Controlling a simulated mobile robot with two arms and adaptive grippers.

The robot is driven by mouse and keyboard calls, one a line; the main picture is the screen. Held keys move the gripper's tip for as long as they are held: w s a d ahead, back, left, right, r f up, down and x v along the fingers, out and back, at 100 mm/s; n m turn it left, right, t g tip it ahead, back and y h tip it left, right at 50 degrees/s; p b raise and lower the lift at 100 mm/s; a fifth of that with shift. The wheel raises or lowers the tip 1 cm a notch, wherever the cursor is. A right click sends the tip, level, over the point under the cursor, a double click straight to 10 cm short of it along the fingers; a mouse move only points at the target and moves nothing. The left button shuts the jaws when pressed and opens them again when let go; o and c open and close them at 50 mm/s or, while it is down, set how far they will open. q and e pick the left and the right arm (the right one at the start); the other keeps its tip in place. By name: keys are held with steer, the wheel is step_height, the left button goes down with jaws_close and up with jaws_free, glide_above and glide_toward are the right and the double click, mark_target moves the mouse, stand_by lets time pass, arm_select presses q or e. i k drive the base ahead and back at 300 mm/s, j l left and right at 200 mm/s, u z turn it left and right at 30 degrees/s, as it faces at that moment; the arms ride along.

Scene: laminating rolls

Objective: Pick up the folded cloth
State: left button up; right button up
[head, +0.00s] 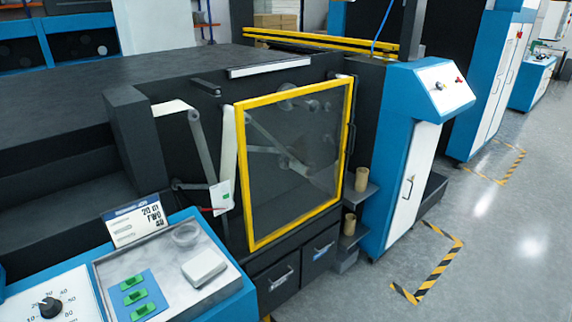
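A pale grey-white, rounded block that looks like the folded cloth (204,268) lies flat in the shallow grey tray (178,298) at the lower left. It is on the right side of the tray, and nothing covers it. Neither of my grippers shows in the head view.
The tray also holds a blue mat (155,303) with several green pieces and a clear round item (186,235). A label card (135,220) stands at its back left, beside a dial panel (52,306). A yellow-framed machine door (247,190) rises behind. Floor at right is open.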

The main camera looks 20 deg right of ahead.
mark_target(207, 263)
steer(key=j, duration=0.6)
steer(key=k+j, duration=0.15)
steer(key=j, duration=0.4)
steer(key=j+z, duration=0.1)
steer(key=j, duration=0.5)
steer(key=k, duration=0.05)
